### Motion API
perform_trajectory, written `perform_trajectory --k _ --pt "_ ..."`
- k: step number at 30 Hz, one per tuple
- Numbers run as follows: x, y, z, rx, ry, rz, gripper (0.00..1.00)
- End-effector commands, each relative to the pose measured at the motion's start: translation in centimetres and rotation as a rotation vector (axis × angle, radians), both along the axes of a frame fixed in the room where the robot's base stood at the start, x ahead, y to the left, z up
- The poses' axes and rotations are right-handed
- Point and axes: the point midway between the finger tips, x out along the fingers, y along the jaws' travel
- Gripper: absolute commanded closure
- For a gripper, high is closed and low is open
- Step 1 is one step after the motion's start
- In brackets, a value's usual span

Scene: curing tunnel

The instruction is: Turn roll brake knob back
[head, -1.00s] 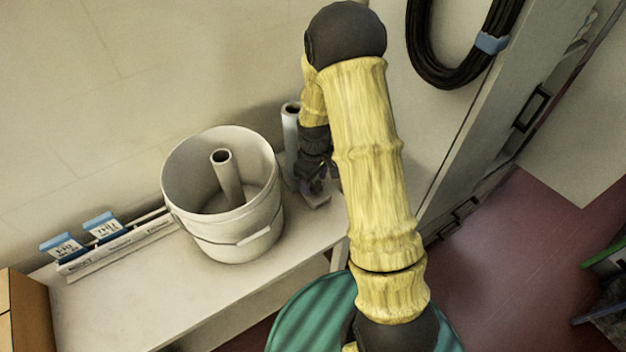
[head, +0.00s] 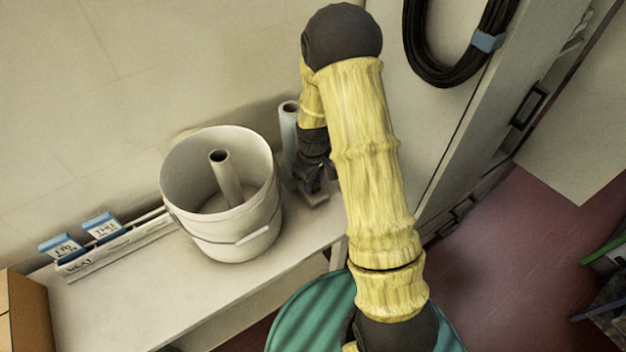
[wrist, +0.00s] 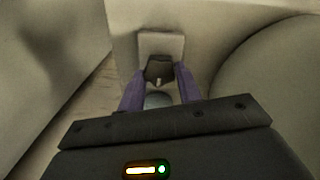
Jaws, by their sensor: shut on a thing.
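The roll brake knob (wrist: 158,70) is a small dark knob with a pale mark, set on a light grey block (wrist: 161,44). My gripper (wrist: 159,84) has its two purple fingers shut on the knob, one on each side. In the head view, my gripper (head: 312,180) is low beside the bucket, and my own arm and wrist hide the knob. Part of the block (head: 315,200) shows just below the gripper, on the bench.
A white bucket (head: 222,222) with a roll tube (head: 224,172) inside stands left of my gripper. Another tube (head: 289,125) stands behind it. Blue-topped cards (head: 62,246) sit in a rack at left. A black cable coil (head: 445,70) hangs at upper right.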

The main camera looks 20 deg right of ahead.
Motion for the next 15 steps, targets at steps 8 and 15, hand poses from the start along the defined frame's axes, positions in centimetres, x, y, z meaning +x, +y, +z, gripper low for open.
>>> perform_trajectory --k 8,15 --pt "0.08 0.1 0.08 0.003 -0.001 -0.133 0.88" --pt "0.16 0.0 0.13 0.002 -0.002 -0.33 0.88"
